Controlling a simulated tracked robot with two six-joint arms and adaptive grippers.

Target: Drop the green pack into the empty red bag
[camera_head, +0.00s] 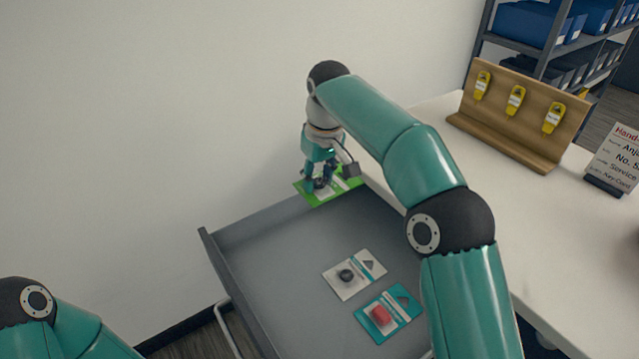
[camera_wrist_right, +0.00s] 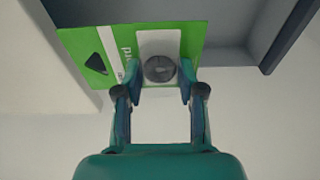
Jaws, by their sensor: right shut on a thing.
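My right gripper (camera_head: 319,181) is shut on the green pack (camera_head: 348,184) and holds it over the back end of the open drawer, close to the white counter. In the right wrist view the green pack (camera_wrist_right: 95,50) shows a white panel with a dark round piece, and the fingers (camera_wrist_right: 160,85) grip it near that panel. My left arm shows only at the lower left of the head view; its gripper is out of the frame. No red bag is in view.
The open grey drawer (camera_head: 265,250) holds a white pack (camera_head: 350,290) and a teal pack (camera_head: 403,300) with a red piece. On the white counter (camera_head: 560,235) stand a wooden rack (camera_head: 500,128) with yellow tags (camera_head: 515,100) and a sign (camera_head: 615,160). A wall is behind.

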